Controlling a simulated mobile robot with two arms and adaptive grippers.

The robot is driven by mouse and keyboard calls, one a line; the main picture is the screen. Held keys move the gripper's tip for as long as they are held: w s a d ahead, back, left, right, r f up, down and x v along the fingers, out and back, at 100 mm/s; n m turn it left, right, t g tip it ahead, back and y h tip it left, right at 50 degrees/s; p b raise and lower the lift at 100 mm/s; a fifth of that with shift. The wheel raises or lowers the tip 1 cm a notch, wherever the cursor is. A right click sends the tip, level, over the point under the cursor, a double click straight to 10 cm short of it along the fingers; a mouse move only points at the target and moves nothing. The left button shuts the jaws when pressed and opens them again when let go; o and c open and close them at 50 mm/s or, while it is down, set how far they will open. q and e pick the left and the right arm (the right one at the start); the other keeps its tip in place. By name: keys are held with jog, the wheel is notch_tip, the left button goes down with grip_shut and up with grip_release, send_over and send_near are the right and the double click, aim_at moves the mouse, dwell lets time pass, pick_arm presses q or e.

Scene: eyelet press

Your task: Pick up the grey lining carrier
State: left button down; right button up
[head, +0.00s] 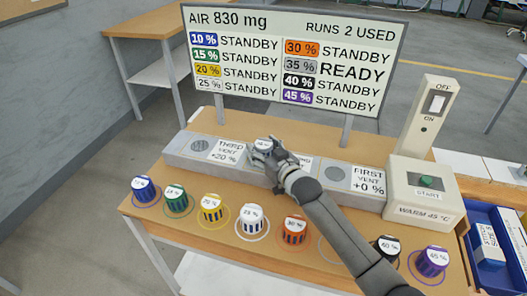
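The grey lining carrier (263,141) is at the middle of the long grey block, with its pale labelled top showing between my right gripper's fingers. My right gripper (264,149) reaches in from the lower right, and its fingers are around the carrier. Whether they are closed tight on it or just beside it cannot be told. The fingers hide most of the carrier's body and the spot under it. An empty grey ring on the table, between the orange and black carriers, is partly behind my arm. My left gripper is not in view.
The grey block (181,155) has labelled vents at left and right. Blue, green, yellow, white, orange, black and purple carriers (433,261) line the table's front. Behind stands a display board (291,104) with 35 % READY. A START box (428,207) and blue tray are right.

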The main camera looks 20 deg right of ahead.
jog(key=c, duration=0.6)
jog(key=shift+r, duration=0.1)
jog(key=shift+c, duration=0.2)
